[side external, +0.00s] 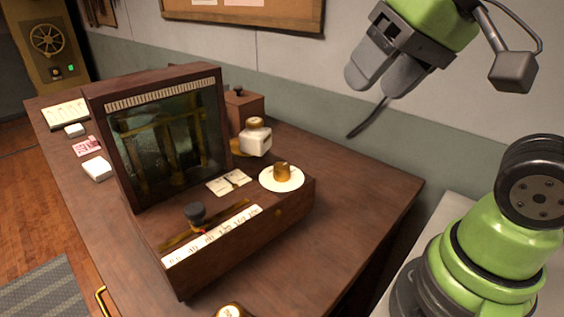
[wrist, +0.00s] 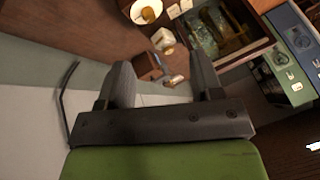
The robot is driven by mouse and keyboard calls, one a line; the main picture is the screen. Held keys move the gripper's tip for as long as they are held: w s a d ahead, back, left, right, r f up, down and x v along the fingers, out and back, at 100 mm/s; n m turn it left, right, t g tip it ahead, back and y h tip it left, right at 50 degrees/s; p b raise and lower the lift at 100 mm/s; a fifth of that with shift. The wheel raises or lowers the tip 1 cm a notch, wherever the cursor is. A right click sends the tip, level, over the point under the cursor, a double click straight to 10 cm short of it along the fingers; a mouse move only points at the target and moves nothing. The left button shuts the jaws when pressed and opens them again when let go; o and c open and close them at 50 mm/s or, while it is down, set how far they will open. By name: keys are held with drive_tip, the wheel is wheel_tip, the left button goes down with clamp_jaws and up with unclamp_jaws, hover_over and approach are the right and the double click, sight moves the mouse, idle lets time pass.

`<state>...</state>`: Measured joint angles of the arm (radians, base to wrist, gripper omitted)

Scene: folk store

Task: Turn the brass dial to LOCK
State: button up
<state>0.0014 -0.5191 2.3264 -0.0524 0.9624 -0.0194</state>
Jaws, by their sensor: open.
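My gripper (side external: 384,78) is open and empty, high above the table at the upper right of the side view. In the wrist view its two fingers (wrist: 162,78) are spread apart with nothing between them. A short brass cylinder (side external: 282,171) stands on a round white plate (side external: 268,183) at the right end of the wooden case; it also shows in the wrist view (wrist: 148,14). Another round brass-rimmed piece (side external: 229,311) is cut off by the bottom edge. I cannot tell which is the dial. No LOCK mark is readable. My gripper touches neither.
The wooden case (side external: 215,262) has a glass-fronted box (side external: 165,140), a number strip (side external: 212,236) and a black knob (side external: 195,212). A white jar (side external: 256,138) stands behind the plate. The tabletop (side external: 365,195) right of the case is clear.

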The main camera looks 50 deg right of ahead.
drive_tip(key=w+f+g, duration=0.2)
drive_tip(key=w+g, duration=0.1)
drive_tip(key=w, duration=0.5)
drive_tip(key=g+h, duration=0.1)
drive_tip(key=g, duration=0.2)
approach(282, 166)
drive_tip(key=shift+n, duration=0.4)
drive_tip(key=f, duration=0.9)
drive_tip(key=shift+a+f, duration=0.15)
drive_tip(key=shift+a, duration=0.15)
drive_tip(key=c, duration=0.9)
